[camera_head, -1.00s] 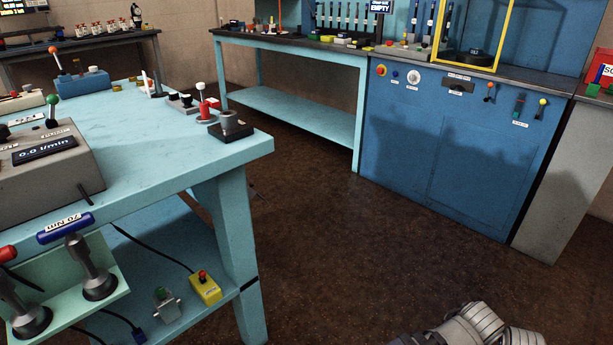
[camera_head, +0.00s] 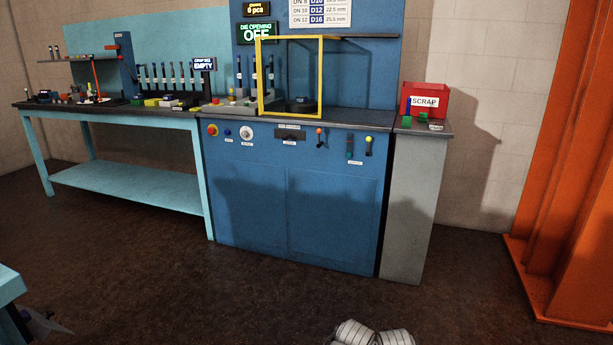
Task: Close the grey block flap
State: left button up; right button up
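I cannot make out a grey block with a flap for certain in this view. A small grey block-like piece (camera_head: 232,108) lies on the worktop left of the yellow frame, but it is too small to show any flap. Neither of my grippers can be recognised. A white-grey jointed part of my own arm (camera_head: 370,333) shows at the bottom edge, cut off by the frame. Whether it carries anything is hidden.
A blue machine cabinet (camera_head: 285,205) with a yellow guard frame (camera_head: 320,80) stands ahead. A turquoise bench (camera_head: 125,185) is to its left, a red scrap bin (camera_head: 425,100) to its right. An orange column (camera_head: 575,180) stands far right. The dark floor (camera_head: 190,280) between is open.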

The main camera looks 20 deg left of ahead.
aim_at(40, 327)
jog(key=i+j+u, duration=0.1)
jog(key=i+u, duration=0.2)
jog(key=i, duration=0.25)
jog(key=i+l+u, duration=0.1)
jog(key=i+u, duration=0.25)
jog(key=i, duration=0.25)
jog(key=i+l+u, duration=0.3)
jog(key=i, duration=0.25)
jog(key=i+j+u, duration=0.15)
jog(key=i+u, duration=1.05)
jog(key=i, duration=0.9)
jog(key=i+z, duration=0.35)
jog(key=i, duration=0.2)
jog(key=i+z, duration=0.35)
jog(key=i, duration=0.15)
jog(key=u, duration=3.45)
